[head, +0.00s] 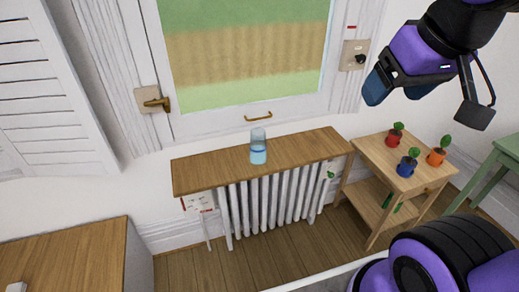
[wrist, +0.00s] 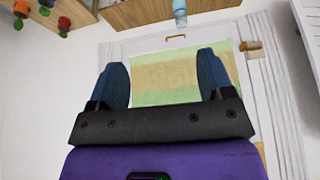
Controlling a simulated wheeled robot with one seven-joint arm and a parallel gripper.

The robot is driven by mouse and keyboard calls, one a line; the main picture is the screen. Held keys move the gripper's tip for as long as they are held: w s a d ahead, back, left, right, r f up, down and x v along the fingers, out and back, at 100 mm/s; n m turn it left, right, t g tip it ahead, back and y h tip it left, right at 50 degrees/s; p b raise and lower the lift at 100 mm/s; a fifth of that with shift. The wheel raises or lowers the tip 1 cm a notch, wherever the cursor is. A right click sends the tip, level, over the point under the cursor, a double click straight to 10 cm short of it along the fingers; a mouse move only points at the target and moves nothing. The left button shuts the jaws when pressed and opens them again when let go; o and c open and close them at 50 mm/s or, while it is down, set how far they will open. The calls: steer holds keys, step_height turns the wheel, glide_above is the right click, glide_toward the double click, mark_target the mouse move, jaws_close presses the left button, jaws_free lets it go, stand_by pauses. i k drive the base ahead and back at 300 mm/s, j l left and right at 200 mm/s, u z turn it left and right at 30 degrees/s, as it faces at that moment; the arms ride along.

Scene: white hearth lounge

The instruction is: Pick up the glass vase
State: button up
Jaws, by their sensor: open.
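The glass vase (head: 258,148) is a small clear bluish cylinder. It stands upright near the middle of the wooden shelf (head: 205,175) over the radiator, under the window. In the wrist view the vase (wrist: 180,12) shows at the top edge, upside down and partly cut off. My gripper (wrist: 163,80) is open and empty, with its two blue fingers apart in front of the window. In the head view my arm and gripper are at the upper right, raised above and well to the right of the vase.
A small wooden side table (head: 390,160) with red, blue and orange potted plants stands right of the radiator (head: 270,203). A green stool (head: 508,145) is at the far right. A wooden cabinet (head: 70,255) is at lower left. Window handles (head: 155,102) stick out above the shelf.

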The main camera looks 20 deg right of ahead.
mark_target(258, 151)
steer(key=i+l, duration=0.3)
steer(key=l, duration=0.15)
steer(key=i+l+u, duration=0.1)
steer(key=i+l, duration=0.2)
steer(key=i+l+u, duration=0.1)
steer(key=i+l, duration=0.15)
steer(key=l, duration=0.3)
steer(key=u, duration=1.55)
